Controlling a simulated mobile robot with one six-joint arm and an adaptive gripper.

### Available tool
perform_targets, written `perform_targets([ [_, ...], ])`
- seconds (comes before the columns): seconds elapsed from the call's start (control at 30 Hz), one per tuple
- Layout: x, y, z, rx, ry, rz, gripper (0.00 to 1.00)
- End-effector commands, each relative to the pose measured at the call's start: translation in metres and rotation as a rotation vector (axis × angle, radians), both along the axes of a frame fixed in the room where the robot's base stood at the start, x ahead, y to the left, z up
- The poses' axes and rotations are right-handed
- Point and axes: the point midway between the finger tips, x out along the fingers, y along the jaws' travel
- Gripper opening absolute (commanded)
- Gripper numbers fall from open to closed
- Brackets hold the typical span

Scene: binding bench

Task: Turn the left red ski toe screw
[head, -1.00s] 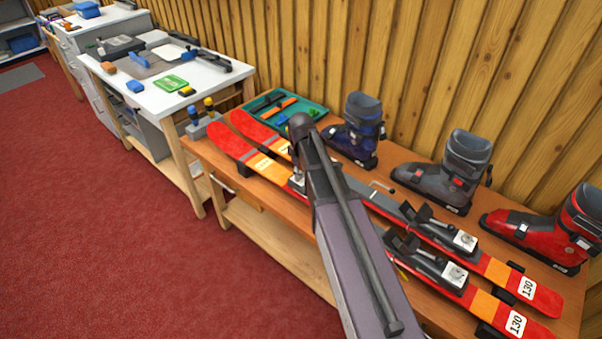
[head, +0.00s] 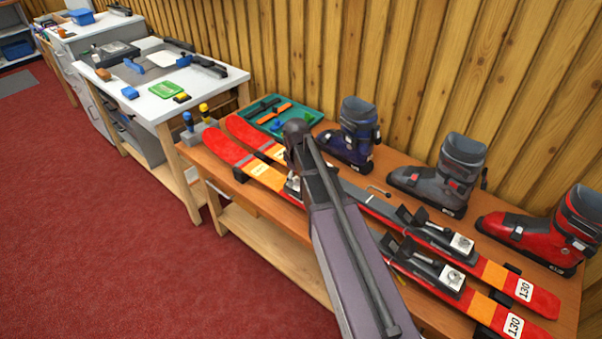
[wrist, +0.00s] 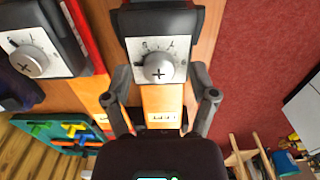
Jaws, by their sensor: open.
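Two red skis lie side by side on the wooden bench; the near one (head: 228,152) and the far one (head: 240,128) show in the head view. In the wrist view, a toe screw (wrist: 158,68) with a cross slot sits on the white dial plate of the near ski's black toe piece (wrist: 160,20). My gripper (wrist: 161,97) is open, with one finger on each side just below that screw, not closed on it. The other ski's toe screw (wrist: 30,62) is at the left. In the head view my arm hides the gripper and most of the toe pieces.
A teal tray (head: 312,116) with tools lies behind the ski tips. Dark blue (head: 352,140), grey (head: 440,178) and red (head: 535,228) boots stand along the wall side. Screwdrivers (head: 196,120) stand at the bench's left end. Red carpet is clear in front.

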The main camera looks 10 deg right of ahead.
Motion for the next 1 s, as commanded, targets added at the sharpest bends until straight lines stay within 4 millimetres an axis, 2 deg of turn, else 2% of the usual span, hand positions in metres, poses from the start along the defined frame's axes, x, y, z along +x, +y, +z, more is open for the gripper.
perform_targets([
  [0.37, 0.0002, -0.0002, 0.0, -0.001, -0.001, -0.122, 0.75],
  [1.0, 0.0002, -0.0002, 0.0, -0.001, 0.0, -0.54, 0.75],
])
